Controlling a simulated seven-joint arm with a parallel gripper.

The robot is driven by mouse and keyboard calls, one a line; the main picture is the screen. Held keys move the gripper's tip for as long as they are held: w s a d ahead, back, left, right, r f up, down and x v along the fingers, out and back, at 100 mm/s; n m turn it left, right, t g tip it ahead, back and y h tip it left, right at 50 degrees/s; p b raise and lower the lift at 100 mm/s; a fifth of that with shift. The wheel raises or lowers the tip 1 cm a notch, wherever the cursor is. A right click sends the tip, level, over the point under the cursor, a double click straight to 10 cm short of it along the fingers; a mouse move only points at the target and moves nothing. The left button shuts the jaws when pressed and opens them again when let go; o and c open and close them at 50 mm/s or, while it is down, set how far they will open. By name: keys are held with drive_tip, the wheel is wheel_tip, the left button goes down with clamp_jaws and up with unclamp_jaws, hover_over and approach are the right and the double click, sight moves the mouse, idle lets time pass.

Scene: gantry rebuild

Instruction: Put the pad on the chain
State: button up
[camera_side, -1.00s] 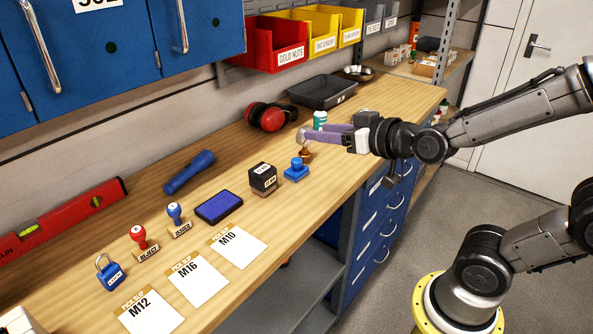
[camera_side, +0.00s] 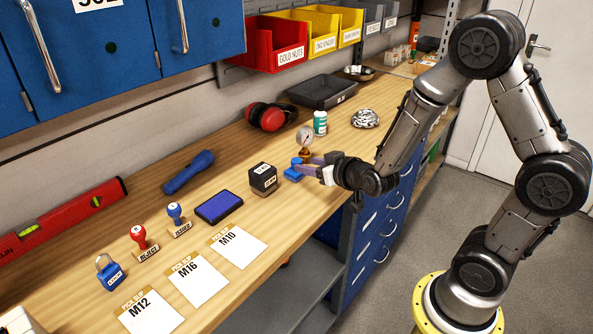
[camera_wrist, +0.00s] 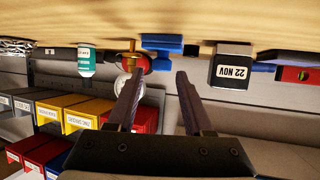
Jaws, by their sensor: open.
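The pad (camera_side: 219,207) is a flat dark case with a blue-purple top. It lies on the bench behind the M10 slip, left of the black date stamp. The chain (camera_side: 366,118) is a silver heap at the far right of the bench. It also shows at the upper left edge of the wrist view (camera_wrist: 15,46). My gripper (camera_side: 303,168) is open at the blue knobbed block, well right of the pad and nearer than the chain. In the wrist view its two fingers (camera_wrist: 157,79) are apart with nothing held between them.
The black date stamp (camera_side: 263,178), blue knobbed block (camera_side: 292,173), brass-based gauge (camera_side: 305,139) and green-white bottle (camera_side: 320,122) stand near my gripper. Red and blue stamps, a blue padlock (camera_side: 110,272) and paper slips lie left. Red earmuffs (camera_side: 267,116) and a black tray (camera_side: 322,93) are behind.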

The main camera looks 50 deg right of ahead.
sight(300, 162)
drive_tip(key=shift+x, duration=2.95)
drive_tip(key=shift+w+a+r, duration=0.1)
drive_tip(key=shift+a, duration=0.05)
drive_tip(key=shift+c, duration=0.3)
clamp_jaws()
